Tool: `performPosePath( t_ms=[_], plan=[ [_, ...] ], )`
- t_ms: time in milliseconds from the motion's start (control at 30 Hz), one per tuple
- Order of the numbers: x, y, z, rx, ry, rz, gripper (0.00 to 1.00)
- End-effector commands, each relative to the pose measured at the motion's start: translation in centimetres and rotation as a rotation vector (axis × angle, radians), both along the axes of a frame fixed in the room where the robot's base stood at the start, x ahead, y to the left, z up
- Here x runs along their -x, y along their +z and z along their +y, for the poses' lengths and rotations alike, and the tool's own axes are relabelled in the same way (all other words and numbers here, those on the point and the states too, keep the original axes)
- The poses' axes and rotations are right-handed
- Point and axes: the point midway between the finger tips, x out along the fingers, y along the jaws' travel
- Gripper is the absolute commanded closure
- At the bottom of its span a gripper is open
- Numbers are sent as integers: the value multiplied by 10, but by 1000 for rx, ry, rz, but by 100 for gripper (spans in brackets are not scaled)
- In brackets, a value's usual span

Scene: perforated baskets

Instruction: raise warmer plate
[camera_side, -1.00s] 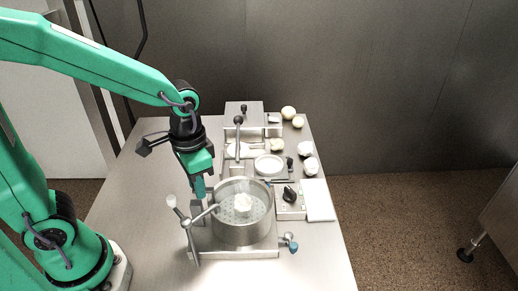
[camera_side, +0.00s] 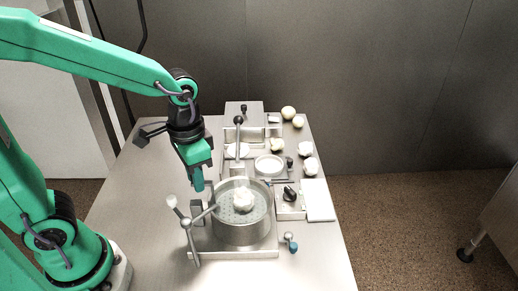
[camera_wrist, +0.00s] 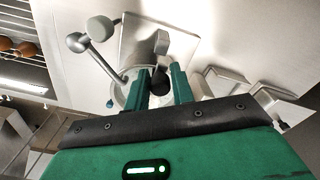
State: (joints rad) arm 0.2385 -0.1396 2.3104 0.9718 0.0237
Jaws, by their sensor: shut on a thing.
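A round metal pot (camera_side: 241,233) stands on a flat metal base. Inside it, a perforated plate (camera_side: 230,212) carries a white lump (camera_side: 243,199). My gripper (camera_side: 198,188) is at the upper left of the pot, pointing down. In the wrist view, my gripper (camera_wrist: 162,84) is shut on a dark knob (camera_wrist: 161,82) between its green fingers. A metal lever (camera_wrist: 100,58) with a ball end lies beside it. The knob's far end is hidden.
A small lever with a blue end (camera_side: 293,247) is right of the pot base. A box with a black dial (camera_side: 290,193), a white board (camera_side: 319,200), a white dish (camera_side: 269,166) and several pale round pieces (camera_side: 306,150) lie behind and right.

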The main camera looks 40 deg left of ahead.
Motion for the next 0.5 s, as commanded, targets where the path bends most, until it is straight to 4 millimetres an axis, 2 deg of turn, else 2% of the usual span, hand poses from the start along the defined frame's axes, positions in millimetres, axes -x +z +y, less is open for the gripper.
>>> performPosePath(
  t_ms=[500],
  plan=[
    [-3, 13, 1, 3, 7, -11, 89]
  ],
)
